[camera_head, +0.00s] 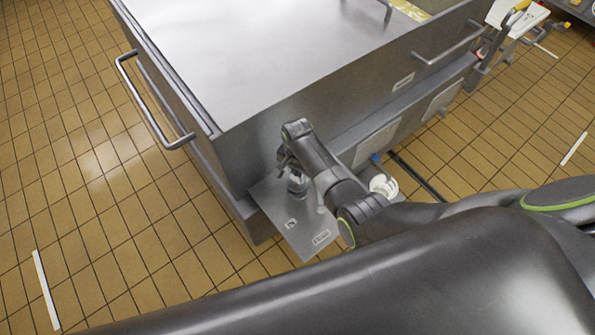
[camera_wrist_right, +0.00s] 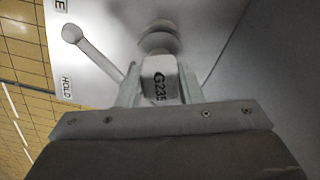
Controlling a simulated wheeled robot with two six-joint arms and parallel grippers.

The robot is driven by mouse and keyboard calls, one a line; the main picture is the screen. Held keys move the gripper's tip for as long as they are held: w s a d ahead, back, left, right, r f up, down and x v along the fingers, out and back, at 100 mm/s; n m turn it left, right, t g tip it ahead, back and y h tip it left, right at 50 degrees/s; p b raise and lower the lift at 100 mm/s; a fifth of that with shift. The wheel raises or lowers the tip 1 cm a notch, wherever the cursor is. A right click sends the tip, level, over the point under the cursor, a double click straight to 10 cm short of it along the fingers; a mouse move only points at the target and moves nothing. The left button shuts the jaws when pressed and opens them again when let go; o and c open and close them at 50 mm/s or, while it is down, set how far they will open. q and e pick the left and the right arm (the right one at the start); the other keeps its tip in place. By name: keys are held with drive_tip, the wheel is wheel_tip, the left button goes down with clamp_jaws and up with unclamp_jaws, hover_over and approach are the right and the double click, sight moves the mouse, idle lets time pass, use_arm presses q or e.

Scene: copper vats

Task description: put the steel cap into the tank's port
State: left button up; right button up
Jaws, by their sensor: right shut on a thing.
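My right gripper (camera_head: 290,166) is over the steel plate (camera_head: 305,235) at the tank's (camera_head: 262,140) near corner. In the right wrist view my right gripper (camera_wrist_right: 155,85) is shut on a pale block marked G235, which I take to be part of the steel cap (camera_wrist_right: 160,78). Just beyond it is a round stepped metal piece (camera_wrist_right: 160,40) over the plate; I cannot tell whether it belongs to the cap or the port. In the head view a short metal cylinder (camera_head: 297,186) shows under the gripper, partly hidden. My left gripper is not in view.
A thin lever with a round end (camera_wrist_right: 72,33) lies beside the held piece, close to my finger. The tank wall rises next to the plate. A white round fitting (camera_head: 383,186) with a blue part stands to the right. Open tiled floor (camera_head: 90,220) lies left.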

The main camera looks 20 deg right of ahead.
drive_tip(key=shift+f+b, duration=0.4)
drive_tip(key=shift+f, duration=0.4)
idle(0.6)
drive_tip(key=o, duration=1.2)
drive_tip(key=shift+c, duration=0.2)
